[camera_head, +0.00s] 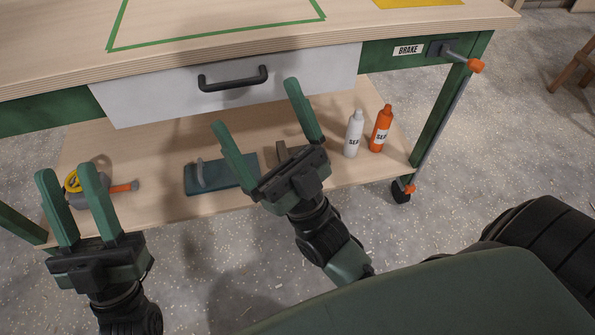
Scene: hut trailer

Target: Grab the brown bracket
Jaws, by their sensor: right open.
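A brown bracket (282,152) stands on the lower shelf of the workbench, largely hidden behind my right gripper. Only a brown upright part and a bit of its base show. My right gripper (256,104) is open and empty, its two green fingers spread and pointing up toward the drawer front. It overlaps the bracket in the picture; I cannot tell how far apart they are. My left gripper (67,174) is open with a narrower gap and looks empty, at the far left in front of the shelf's left end.
On the lower shelf (150,150) lie a dark blue block (230,175) with a grey piece, a yellow tape item (72,181) and an orange-handled tool (124,186). White (354,134) and orange (381,129) bottles stand right. A drawer (150,97) and benchtop (70,45) overhang.

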